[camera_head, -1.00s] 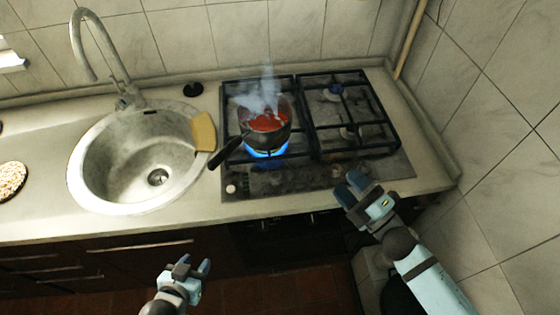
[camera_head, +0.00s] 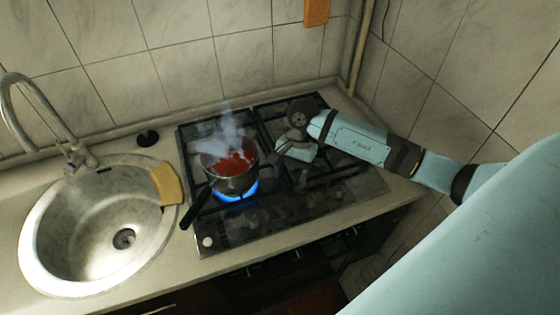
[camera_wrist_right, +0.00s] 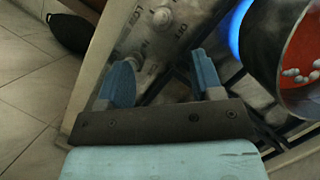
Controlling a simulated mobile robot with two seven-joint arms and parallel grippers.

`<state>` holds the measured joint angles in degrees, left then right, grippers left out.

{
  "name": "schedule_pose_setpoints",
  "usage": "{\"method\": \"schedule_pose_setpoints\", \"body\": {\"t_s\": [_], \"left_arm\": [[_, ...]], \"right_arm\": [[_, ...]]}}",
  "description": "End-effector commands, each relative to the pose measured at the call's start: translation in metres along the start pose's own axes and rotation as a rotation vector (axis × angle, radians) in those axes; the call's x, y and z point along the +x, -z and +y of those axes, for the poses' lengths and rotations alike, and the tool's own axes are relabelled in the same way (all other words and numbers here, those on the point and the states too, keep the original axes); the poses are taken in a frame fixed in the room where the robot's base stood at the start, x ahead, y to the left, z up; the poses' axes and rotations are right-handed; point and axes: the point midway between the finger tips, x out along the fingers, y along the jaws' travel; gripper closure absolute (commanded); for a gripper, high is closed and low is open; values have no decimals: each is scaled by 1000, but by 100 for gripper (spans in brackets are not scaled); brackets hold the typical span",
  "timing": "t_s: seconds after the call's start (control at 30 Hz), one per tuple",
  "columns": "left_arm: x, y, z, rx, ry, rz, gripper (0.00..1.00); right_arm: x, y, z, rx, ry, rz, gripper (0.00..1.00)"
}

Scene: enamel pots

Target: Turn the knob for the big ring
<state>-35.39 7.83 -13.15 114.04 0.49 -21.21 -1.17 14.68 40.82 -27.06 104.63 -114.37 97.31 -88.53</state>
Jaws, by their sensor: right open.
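The gas hob (camera_head: 215,262) has a row of dim knobs (camera_head: 253,217) along its front. Pale knobs (camera_wrist_right: 162,18) show more clearly in the right wrist view, beyond my fingertips. A steaming pot (camera_head: 232,182) of red food sits on the left side over a lit blue flame (camera_head: 238,190); the pot (camera_wrist_right: 282,75) also shows in the wrist view. My right gripper (camera_head: 302,178) points down over the right front of the hob. In the wrist view its blue fingers (camera_wrist_right: 165,75) are apart with nothing between them. I cannot tell which ring is the big one.
The pot's dark handle (camera_head: 196,208) sticks out toward the front left. The sink (camera_head: 35,235) with a yellow sponge (camera_head: 164,184) lies left of the hob. A tiled wall (camera_head: 440,75) bounds the right side. Black pan supports (camera_head: 262,130) stand above the hob.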

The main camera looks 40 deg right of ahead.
Motion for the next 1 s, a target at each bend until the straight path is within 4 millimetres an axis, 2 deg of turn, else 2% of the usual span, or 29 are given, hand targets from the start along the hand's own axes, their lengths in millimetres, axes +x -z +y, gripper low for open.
{"method": "schedule_pose_setpoints", "body": {"t_s": [0.3,0.5,0.7,0.93,0.97,1.0], "left_arm": [[-10,16,-5,1,12,5,57],[-13,17,-5,0,14,1,57],[-15,16,-4,-2,14,-3,57],[-15,15,-4,-3,15,-4,57],[-15,15,-4,-3,15,-4,57],[-15,15,-4,-3,15,-3,57]], "right_arm": [[68,-3,0,4,1,-7,40],[97,-2,-1,3,3,-6,40],[108,-2,0,1,2,-4,40],[109,-1,0,1,2,-3,40],[109,-1,0,1,2,-3,42],[109,-1,0,1,2,-3,51]]}}
